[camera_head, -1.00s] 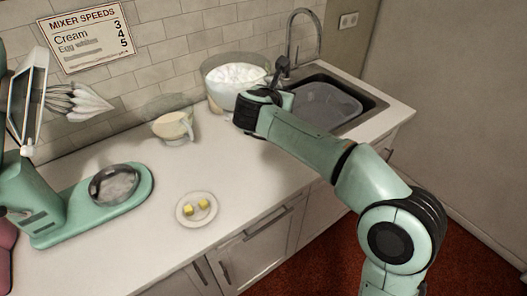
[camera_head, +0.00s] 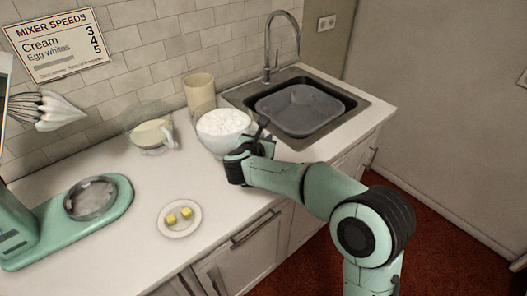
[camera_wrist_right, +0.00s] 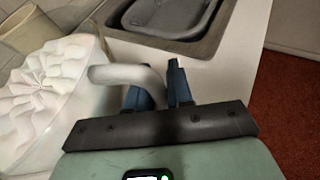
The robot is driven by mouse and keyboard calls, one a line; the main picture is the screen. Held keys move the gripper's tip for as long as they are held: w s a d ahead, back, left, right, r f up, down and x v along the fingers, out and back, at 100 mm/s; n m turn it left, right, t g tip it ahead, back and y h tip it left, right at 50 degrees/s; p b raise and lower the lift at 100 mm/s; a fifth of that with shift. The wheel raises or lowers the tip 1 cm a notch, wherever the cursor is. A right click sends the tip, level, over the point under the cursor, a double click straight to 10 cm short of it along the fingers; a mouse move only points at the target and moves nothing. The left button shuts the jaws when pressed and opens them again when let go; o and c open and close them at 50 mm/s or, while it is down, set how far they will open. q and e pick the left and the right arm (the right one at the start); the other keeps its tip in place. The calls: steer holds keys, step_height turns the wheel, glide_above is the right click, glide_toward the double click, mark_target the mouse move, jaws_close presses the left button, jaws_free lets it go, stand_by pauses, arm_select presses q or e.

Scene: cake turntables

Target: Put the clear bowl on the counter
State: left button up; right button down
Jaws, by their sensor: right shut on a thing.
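The clear bowl (camera_head: 222,142) is heaped with white cream. It is upright over the counter (camera_head: 120,178), in front of a beige canister, left of the sink. I cannot tell whether its base touches the counter. My right gripper (camera_head: 262,132) is at the bowl's right side. In the right wrist view the gripper (camera_wrist_right: 160,88) is shut on the bowl's pale handle (camera_wrist_right: 125,74), and the bowl (camera_wrist_right: 82,105) with its ridged cream fills the left side. My left gripper is not in view.
The beige canister (camera_head: 200,90) stands close behind the bowl. A clear jug (camera_head: 152,134) stands to the left. A plate (camera_head: 165,226) with yellow pieces and the green mixer (camera_head: 98,222) are nearer the front and left. The sink (camera_head: 335,95) is at right. Counter between plate and bowl is bare.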

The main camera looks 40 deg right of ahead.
steer(key=shift+f, duration=2.1)
steer(key=shift+b, duration=0.35)
steer(key=c, duration=1.4)
jaws_free()
steer(key=shift+f, duration=0.25)
steer(key=o, duration=0.4)
steer(key=shift+r, duration=0.1)
steer(key=shift+s+a+r, duration=0.15)
steer(key=shift+r, duration=0.1)
steer(key=v, duration=1.1)
steer(key=shift+s+a+r+b, duration=0.1)
steer(key=shift+s+a+b, duration=0.05)
steer(key=shift+a+b, duration=0.15)
